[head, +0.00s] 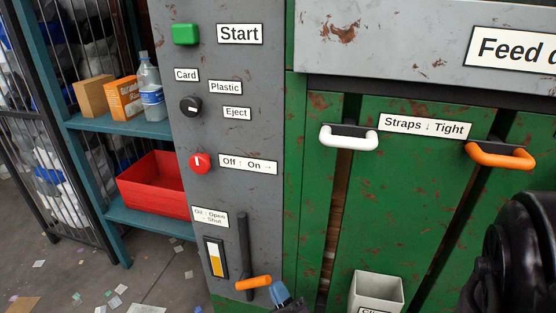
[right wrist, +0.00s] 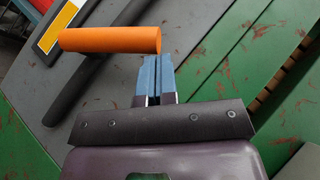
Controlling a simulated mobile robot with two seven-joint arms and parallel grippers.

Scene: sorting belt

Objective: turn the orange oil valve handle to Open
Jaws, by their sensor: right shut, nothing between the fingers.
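The orange oil valve handle (head: 253,283) lies nearly level across the foot of a dark upright pipe (head: 243,240) on the grey panel. It points right, with its free end on the right. A small label reading Oil, Open, Shut (head: 210,216) sits above it; its arrows are hard to read. My right gripper (head: 279,290) is at the handle's free end, its blue fingers closed together and empty. In the right wrist view the fingertips (right wrist: 156,62) are just below the right end of the orange handle (right wrist: 110,40); I cannot tell whether they touch. My left gripper is not in view.
A black-framed white and yellow gauge (head: 215,258) is left of the pipe. Above are a red knob (head: 201,163), a black knob (head: 190,107) and a green button (head: 186,34). Strap handles, white (head: 348,138) and orange (head: 500,156), and a grey bin (head: 376,291) are right.

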